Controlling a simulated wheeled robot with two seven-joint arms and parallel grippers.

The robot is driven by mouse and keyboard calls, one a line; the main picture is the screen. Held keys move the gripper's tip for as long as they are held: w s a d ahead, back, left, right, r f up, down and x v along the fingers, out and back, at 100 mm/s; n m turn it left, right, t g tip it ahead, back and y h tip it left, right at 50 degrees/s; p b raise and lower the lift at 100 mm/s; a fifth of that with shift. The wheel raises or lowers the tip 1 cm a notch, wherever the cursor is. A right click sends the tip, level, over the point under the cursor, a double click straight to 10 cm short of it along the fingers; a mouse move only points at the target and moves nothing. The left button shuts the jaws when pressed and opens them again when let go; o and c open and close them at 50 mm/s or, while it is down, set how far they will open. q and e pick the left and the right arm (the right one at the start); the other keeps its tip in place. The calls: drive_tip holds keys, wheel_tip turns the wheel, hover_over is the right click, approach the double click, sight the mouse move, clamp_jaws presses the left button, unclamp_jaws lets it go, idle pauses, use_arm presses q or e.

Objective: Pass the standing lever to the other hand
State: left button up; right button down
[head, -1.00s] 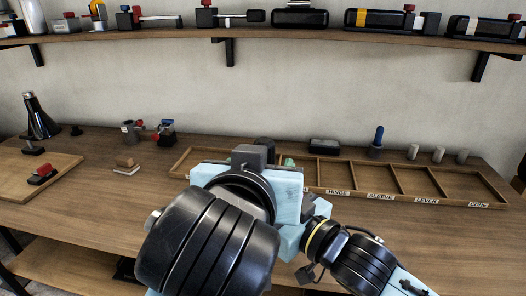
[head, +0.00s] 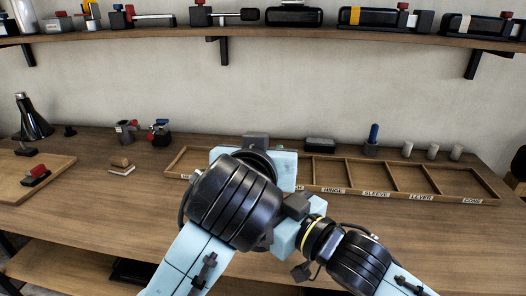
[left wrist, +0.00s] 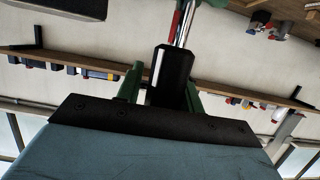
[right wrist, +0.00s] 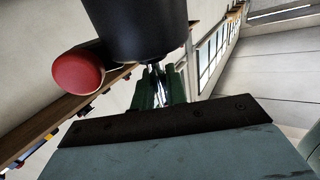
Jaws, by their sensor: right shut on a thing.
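The standing lever has a black grip, a metal rod, a black cylinder and a red knob. In the right wrist view my right gripper (right wrist: 158,82) is shut on its metal rod, just below the black cylinder (right wrist: 135,25) and beside the red knob (right wrist: 78,74). In the left wrist view the lever's black grip (left wrist: 172,75) stands between the fingers of my left gripper (left wrist: 162,88), which look open around it with a gap on the left. The rod runs up from the grip. In the head view my arms hide both grippers and the lever.
A compartment tray (head: 425,197) labelled HINGE, SLEEVE, LEVER and CONE lies on the bench beyond my arms. A board (head: 50,187) with a red-topped clamp is at left. A shelf (head: 290,30) holding several tools runs across the back. The bench's left middle is mostly clear.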

use_arm(q)
drive_tip(key=shift+s+d, duration=0.1)
clamp_jaws()
use_arm(e)
drive_tip(key=shift+r, duration=0.1)
use_arm(q)
drive_tip(key=shift+r, duration=0.1)
use_arm(e)
drive_tip(key=c, duration=1.3)
unclamp_jaws()
drive_tip(key=shift+c, duration=0.2)
